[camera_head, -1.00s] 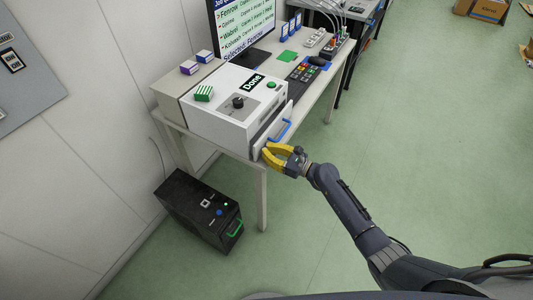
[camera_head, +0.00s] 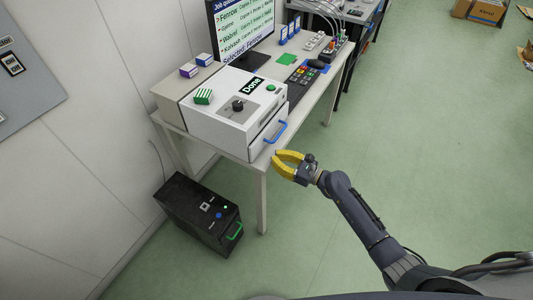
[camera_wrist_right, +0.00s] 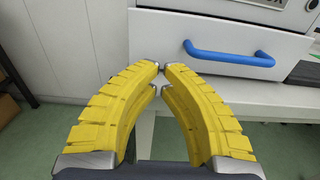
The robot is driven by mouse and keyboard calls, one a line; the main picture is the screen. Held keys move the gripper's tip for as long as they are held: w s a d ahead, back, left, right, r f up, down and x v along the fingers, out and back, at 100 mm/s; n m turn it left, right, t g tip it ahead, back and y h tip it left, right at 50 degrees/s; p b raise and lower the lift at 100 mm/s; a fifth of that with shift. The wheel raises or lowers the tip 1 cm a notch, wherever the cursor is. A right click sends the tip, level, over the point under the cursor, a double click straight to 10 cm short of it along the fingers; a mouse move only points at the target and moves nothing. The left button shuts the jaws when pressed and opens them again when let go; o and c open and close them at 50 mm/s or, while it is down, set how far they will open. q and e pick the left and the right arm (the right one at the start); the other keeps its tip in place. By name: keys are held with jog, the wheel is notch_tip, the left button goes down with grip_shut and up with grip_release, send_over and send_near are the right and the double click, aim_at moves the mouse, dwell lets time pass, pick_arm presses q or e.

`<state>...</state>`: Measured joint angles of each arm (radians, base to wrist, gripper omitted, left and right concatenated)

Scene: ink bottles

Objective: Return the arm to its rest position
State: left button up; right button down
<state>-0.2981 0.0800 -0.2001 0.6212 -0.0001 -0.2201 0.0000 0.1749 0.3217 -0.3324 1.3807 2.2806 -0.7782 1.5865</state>
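My right gripper (camera_head: 275,156) is off the front right corner of the desk, beside and apart from the white printer-like machine (camera_head: 207,124). In the right wrist view its yellow fingers (camera_wrist_right: 162,70) curve together until the tips almost meet, with nothing between them. The machine's drawer (camera_wrist_right: 222,74) has a blue handle (camera_wrist_right: 228,54), also seen in the head view (camera_head: 276,132). The drawer looks shut or nearly so. My left gripper is not in view.
The desk (camera_head: 257,160) carries a monitor (camera_head: 243,30), a keypad (camera_head: 303,76) and small ink boxes (camera_head: 189,70). A black box with a green handle (camera_head: 200,214) stands on the floor by the desk leg. The green floor around my right arm is clear.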

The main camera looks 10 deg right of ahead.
jog(key=v, duration=0.7)
jog(key=d+f+n+g+h, duration=0.1)
jog(key=d+f+n+h, duration=0.3)
jog(key=f, duration=0.5)
jog(key=d+f+n+h, duration=0.35)
jog(key=f+n, duration=0.25)
jog(key=f, duration=0.3)
jog(key=s+d+f+n+g+h, duration=0.2)
jog(key=s+d+f+n, duration=0.3)
jog(key=f, duration=0.4)
jog(key=s+d+f+n+g+h, duration=0.1)
jog(key=s+d+f+n+h, duration=0.2)
jog(key=s+f, duration=0.55)
jog(key=s+f+n+g+h, duration=0.1)
jog(key=s+f+n+g, duration=0.1)
jog(key=s+f+n, duration=0.6)
jog(key=s+f+n+g+h, duration=0.1)
jog(key=s+f, duration=0.3)
jog(key=s, duration=0.9)
jog(key=s+a+f+n+g, duration=0.1)
jog(key=s+a+f, duration=0.1)
jog(key=s, duration=0.7)
jog(key=s+a+f+n+g, duration=0.1)
jog(key=s+a+f, duration=0.1)
jog(key=s+a, duration=0.3)
jog(key=s, duration=0.4)
jog(key=shift+s+g, duration=0.15)
jog(key=shift+g, duration=0.15)
